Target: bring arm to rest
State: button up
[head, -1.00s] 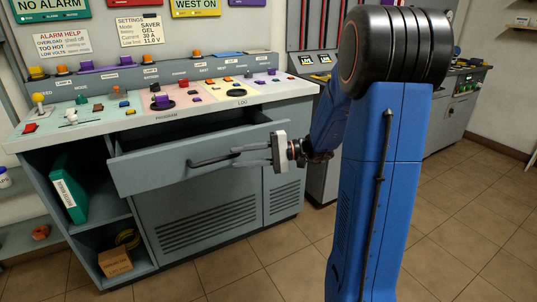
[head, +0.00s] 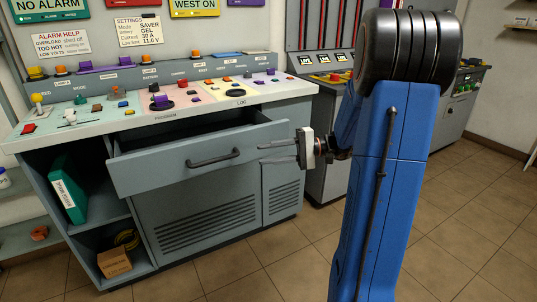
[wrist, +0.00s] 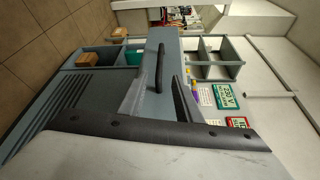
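My gripper (head: 261,153) is in the middle of the head view, pointing left, with its two fingers apart and nothing between them. It is to the right of the black bar handle (head: 213,158) of the grey drawer (head: 150,172), with a clear gap between fingertips and handle. The drawer is pulled open below the console top. In the wrist view the handle (wrist: 159,65) and drawer front (wrist: 150,95) show beyond the gripper's pale body at the bottom. My blue arm covers part of the right side in the head view.
The console (head: 110,128) carries several coloured buttons and levers. Open shelves at its left hold a green binder (head: 68,190) and a cardboard box (head: 114,262). A grey cabinet (head: 328,180) stands behind my arm. The tiled floor (head: 265,270) in front is clear.

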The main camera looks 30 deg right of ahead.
jog(key=s+a+f+n+g+h, duration=0.3)
jog(key=s+a+g+h, duration=0.2)
jog(key=s+a, duration=0.7)
jog(key=s+d+n+t+h, duration=0.1)
jog(key=s+h, duration=0.4)
jog(key=s, duration=0.2)
jog(key=s+d+f+n+t+h, duration=0.1)
jog(key=s+d+n+t+h, duration=0.1)
jog(key=s+h, duration=0.3)
jog(key=shift+s+d+f+n+h, duration=0.3)
jog(key=shift+s+h, duration=0.1)
jog(key=shift+s, duration=0.5)
jog(key=shift+w+a, duration=0.1)
jog(key=shift+a, duration=0.05)
